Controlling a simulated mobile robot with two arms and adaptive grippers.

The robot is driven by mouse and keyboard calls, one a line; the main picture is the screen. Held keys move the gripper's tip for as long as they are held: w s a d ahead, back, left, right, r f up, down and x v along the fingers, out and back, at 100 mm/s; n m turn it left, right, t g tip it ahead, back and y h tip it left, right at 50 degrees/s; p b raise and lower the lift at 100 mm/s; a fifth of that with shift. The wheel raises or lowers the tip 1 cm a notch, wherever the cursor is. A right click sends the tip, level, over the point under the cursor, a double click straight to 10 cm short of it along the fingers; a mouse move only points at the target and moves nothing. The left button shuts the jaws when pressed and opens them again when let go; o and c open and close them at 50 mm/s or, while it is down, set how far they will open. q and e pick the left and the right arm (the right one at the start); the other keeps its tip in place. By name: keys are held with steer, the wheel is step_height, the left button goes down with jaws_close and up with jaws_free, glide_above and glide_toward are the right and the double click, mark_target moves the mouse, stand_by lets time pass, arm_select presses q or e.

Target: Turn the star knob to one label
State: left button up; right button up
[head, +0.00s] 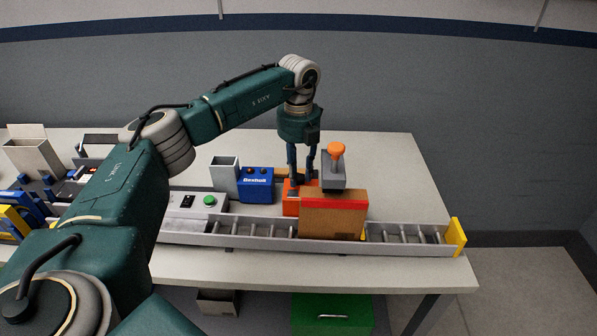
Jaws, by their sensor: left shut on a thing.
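My left gripper (302,182) points straight down over an orange unit (290,207) on the workbench. Its dark fingers are shut on a small part at the top of this unit, which I take to be the star knob. The knob is mostly hidden between the fingers, and I cannot make out its points or any labels around it. A brown carton with a red top edge (333,218) covers the right front of the orange unit. My right gripper is not in view.
A grey block with an orange knob-like top (334,170) stands close right of the gripper. A blue box (257,185) and a grey open bin (224,174) stand left. A roller conveyor (270,238) runs along the front. The bench's right rear (400,170) is clear.

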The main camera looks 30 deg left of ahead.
mark_target(298, 176)
arm_select(q)
steer(key=shift+r, duration=0.1)
steer(key=o, duration=1.2)
steer(key=shift+r, duration=0.1)
step_height(298, 176, up, 12)
steer(key=shift+f, duration=0.1)
